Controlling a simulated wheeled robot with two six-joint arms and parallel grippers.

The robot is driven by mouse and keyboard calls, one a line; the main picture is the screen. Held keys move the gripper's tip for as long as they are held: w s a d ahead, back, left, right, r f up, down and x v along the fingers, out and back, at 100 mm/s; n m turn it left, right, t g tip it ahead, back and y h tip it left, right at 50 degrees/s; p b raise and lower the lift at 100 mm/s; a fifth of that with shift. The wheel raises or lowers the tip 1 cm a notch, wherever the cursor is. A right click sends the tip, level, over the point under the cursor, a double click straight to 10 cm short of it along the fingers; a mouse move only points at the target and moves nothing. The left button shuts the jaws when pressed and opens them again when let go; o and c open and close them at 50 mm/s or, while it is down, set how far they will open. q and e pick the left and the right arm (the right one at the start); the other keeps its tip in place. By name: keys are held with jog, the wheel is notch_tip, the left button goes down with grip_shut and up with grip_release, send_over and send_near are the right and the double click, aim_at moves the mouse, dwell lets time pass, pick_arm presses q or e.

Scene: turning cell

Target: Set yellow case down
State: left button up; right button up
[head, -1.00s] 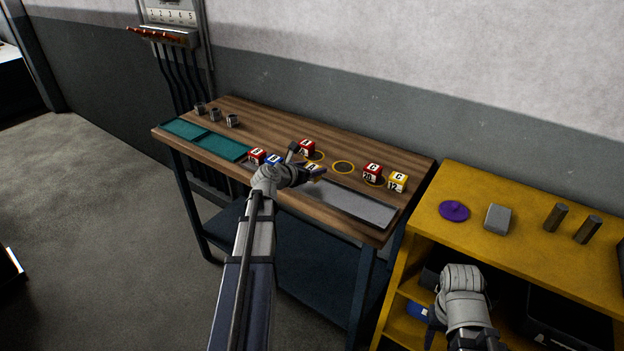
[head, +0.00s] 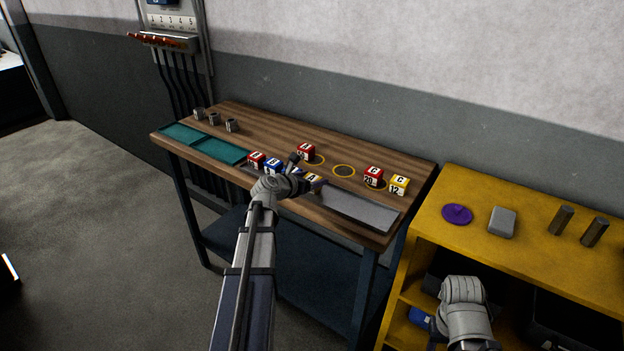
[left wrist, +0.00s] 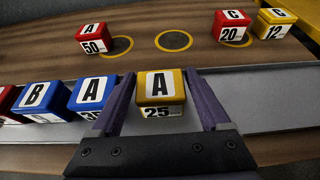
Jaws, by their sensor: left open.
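The yellow case marked A 25 (left wrist: 160,87) appears upright on the grey strip (left wrist: 270,101) along the table's front edge, right of the blue case marked A (left wrist: 92,93). My left gripper (left wrist: 166,95) is open, with one finger on each side of the yellow case and small gaps beside it. In the head view my left gripper (head: 300,175) partly covers the yellow case (head: 314,181). My right gripper (head: 440,316) is low, in front of the yellow shelf; its fingers do not show clearly.
A blue case marked B (left wrist: 41,97) and a red case (head: 256,160) stand farther left in the row. The strip's right part is clear.

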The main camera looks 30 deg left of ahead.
pick_arm(q)
jog(key=shift+r, duration=0.3)
jog(key=d+p+v, duration=0.1)
jog(key=p+v, duration=0.3)
jog(key=v, duration=0.8)
jog(key=shift+a+f+p, duration=0.15)
jog(key=shift+a+p, duration=0.25)
jog(key=shift+a, duration=0.05)
